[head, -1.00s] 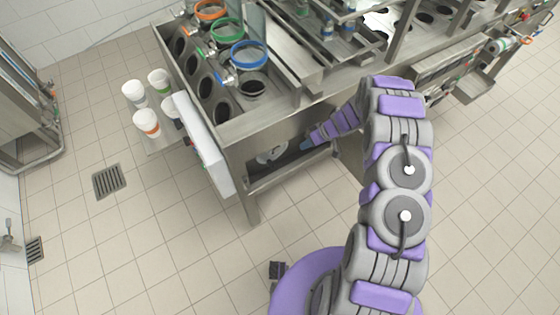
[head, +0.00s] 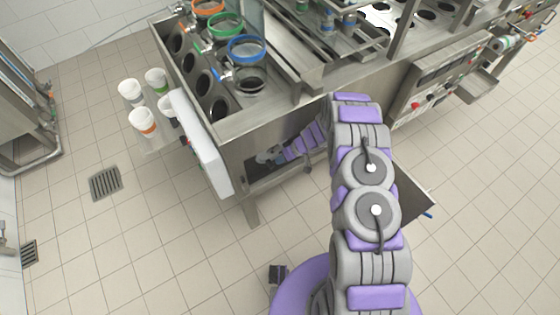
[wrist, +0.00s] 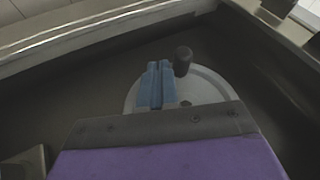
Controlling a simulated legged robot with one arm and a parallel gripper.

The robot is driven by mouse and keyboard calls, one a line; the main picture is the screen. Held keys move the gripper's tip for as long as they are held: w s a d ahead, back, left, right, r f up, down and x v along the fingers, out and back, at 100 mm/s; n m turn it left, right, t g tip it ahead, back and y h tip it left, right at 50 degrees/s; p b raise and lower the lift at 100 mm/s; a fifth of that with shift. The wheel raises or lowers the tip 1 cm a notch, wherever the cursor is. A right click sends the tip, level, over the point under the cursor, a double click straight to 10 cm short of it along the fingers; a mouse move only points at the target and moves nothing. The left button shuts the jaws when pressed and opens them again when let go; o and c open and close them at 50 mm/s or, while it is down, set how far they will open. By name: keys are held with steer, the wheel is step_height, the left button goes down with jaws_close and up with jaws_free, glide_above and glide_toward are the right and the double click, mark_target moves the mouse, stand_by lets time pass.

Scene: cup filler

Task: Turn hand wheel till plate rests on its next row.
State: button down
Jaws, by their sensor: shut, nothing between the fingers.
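The hand wheel (wrist: 208,87) is a pale grey disc inside a dark recess in the wrist view, with an upright dark knob (wrist: 183,61) near its far rim. My gripper (wrist: 156,84) is shut and empty, its blue fingers over the wheel just left of the knob. I cannot tell whether they touch the knob. In the head view the wheel (head: 265,156) shows in part, low in the machine's open bay, with my wrist reaching in from the right. Above it, a steel section has dark round openings (head: 203,83); I cannot tell which row the plate rests on.
Metal walls (wrist: 70,40) enclose the wheel closely. A white box (head: 201,143) hangs on the machine's left side, with several cups (head: 143,122) beyond it. An open steel panel (head: 412,188) stands right of my arm.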

steer(key=shift+s+a+f, duration=0.1)
steer(key=shift+s+a, duration=0.1)
steer(key=shift+a, duration=0.3)
steer(key=shift+d, duration=0.15)
steer(key=shift+p, duration=1.1)
steer(key=shift+s+a+y+p, duration=0.3)
steer(key=shift+a+p, duration=0.1)
steer(key=shift+a, duration=0.05)
